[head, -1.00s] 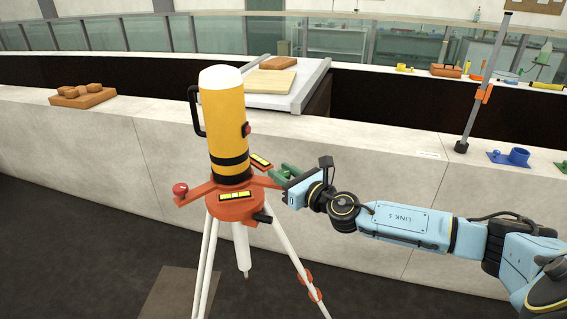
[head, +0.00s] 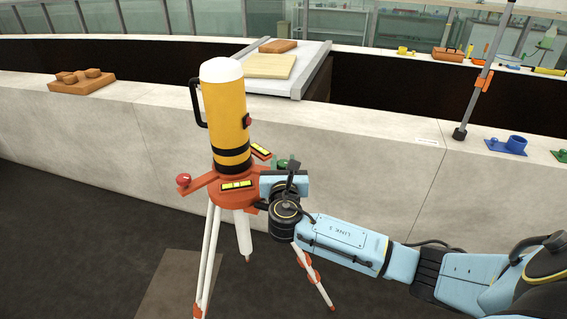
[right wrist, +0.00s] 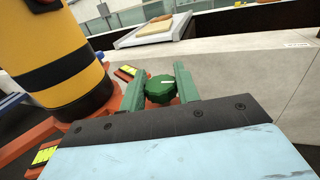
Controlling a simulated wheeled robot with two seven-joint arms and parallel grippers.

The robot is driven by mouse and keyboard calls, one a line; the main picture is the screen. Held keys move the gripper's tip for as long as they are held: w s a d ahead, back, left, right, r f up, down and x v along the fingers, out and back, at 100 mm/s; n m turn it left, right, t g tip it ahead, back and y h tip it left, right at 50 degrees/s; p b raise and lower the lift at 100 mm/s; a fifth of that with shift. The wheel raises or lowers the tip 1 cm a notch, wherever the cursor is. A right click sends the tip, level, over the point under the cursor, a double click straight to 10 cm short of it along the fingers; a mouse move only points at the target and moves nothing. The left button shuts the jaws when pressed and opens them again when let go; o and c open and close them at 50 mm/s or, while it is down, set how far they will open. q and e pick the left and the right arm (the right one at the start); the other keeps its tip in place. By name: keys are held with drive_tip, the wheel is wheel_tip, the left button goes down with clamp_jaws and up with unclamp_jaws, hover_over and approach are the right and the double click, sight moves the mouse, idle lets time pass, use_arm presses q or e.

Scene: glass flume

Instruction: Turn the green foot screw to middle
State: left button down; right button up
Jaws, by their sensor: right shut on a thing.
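The green foot screw (right wrist: 161,89) is a faceted knob with a pale mark on top, at the end of an orange arm of the tripod head. My right gripper (right wrist: 160,88) is shut on it, one green finger on each side. In the head view the screw (head: 294,164) is partly hidden behind my right gripper (head: 281,168). The orange base (head: 235,190) carries a yellow cylinder (head: 228,120) with black bands and a white top. A red foot screw (head: 183,180) sits on the left arm. Two yellow level vials (head: 238,185) lie on the base. My left gripper is out of view.
The tripod's white legs (head: 210,250) stand on the dark floor. Behind is a pale low wall (head: 110,150) with wooden blocks (head: 82,84) on top. A grey post (head: 474,100) and blue part (head: 508,146) stand on the wall at right.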

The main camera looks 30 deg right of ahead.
drive_tip(key=shift+m+h, duration=0.3)
drive_tip(key=shift+h, duration=0.1)
drive_tip(key=o, duration=1)
drive_tip(key=shift+c, duration=0.2)
drive_tip(key=b+v, duration=0.1)
drive_tip(key=v, duration=1.2)
drive_tip(key=shift+s+r+b, duration=0.2)
drive_tip(key=shift+r+b, duration=0.1)
drive_tip(key=shift+b, duration=0.1)
drive_tip(key=shift+a+f, duration=0.1)
